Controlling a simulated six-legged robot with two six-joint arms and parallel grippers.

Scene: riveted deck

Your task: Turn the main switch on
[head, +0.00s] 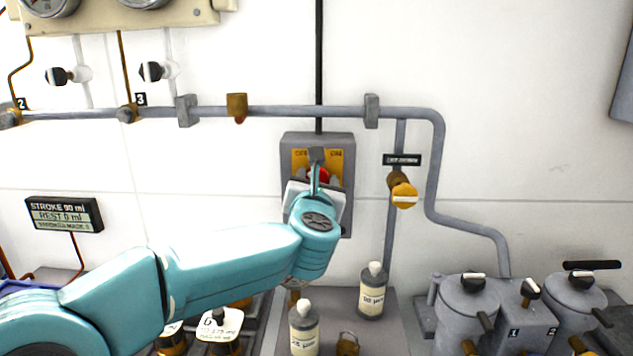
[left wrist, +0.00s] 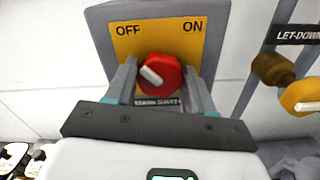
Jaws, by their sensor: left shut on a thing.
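The main switch is a red round knob (left wrist: 168,66) with a white pointer mark, on a yellow plate (left wrist: 127,40) marked OFF at left and ON at right. The white mark points up and left, towards OFF. The plate is on a grey box (head: 343,142) on the white wall. My left gripper (head: 317,180) is shut on the red knob, one finger on each side of it. It also shows in the left wrist view (left wrist: 163,80). In the head view my gripper hides much of the knob. My right gripper is not in view.
A yellow let-down valve knob (head: 403,195) is on a pipe right of the switch box. A grey pipe (head: 300,111) runs above. Two labelled bottles (head: 373,290) (head: 303,328), grey pots (head: 466,305) and a display (head: 64,214) are lower down.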

